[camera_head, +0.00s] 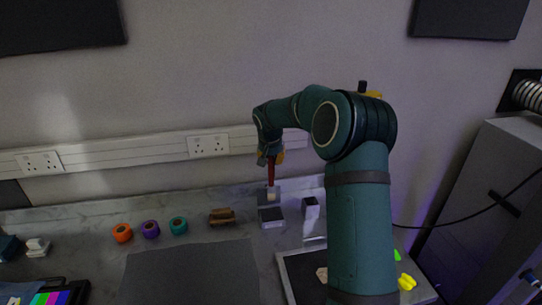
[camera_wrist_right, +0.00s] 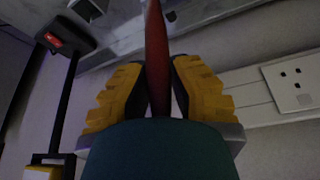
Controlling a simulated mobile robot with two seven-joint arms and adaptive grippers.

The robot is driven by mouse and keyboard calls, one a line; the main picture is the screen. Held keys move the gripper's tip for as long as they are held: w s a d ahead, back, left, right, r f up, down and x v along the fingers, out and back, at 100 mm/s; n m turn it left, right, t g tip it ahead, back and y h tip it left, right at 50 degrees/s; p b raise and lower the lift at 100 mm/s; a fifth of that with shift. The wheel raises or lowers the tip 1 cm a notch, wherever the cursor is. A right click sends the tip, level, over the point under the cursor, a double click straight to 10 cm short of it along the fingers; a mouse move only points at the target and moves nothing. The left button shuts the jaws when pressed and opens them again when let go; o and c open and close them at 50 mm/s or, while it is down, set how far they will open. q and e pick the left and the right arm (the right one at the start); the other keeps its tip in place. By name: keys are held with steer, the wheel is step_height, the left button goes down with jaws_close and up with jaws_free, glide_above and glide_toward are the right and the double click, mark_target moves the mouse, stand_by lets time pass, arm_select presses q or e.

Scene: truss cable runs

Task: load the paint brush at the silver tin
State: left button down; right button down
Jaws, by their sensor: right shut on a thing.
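My right gripper (camera_head: 270,158) is shut on the red handle of the paint brush (camera_head: 271,172), which hangs upright with its pale bristle end down. In the right wrist view the red handle (camera_wrist_right: 156,55) runs between the yellow ribbed finger pads (camera_wrist_right: 155,90). The bristle end is in front of or over a small grey block-like thing (camera_head: 263,195) near the back of the bench. A silvery box with a dark top, likely the silver tin (camera_head: 272,217), stands just in front of it. I cannot tell whether the bristles touch either. My left gripper is not in view.
Orange (camera_head: 122,233), purple (camera_head: 150,229) and teal (camera_head: 178,225) rings and a brown item (camera_head: 222,216) lie to the left. A white box (camera_head: 311,208) stands to the right. A dark mat (camera_head: 190,275) covers the front. My right arm hides part of a tray (camera_head: 290,275).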

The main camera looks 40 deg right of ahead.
mark_target(272, 176)
steer(key=shift+f+b, duration=1.85)
steer(key=shift+f, duration=1.15)
steer(key=shift+s+f+b, duration=0.1)
steer(key=shift+f+b, duration=0.5)
steer(key=shift+f, duration=0.05)
stand_by(0.4)
steer(key=shift+r+p, duration=2.15)
steer(key=shift+r, duration=1.45)
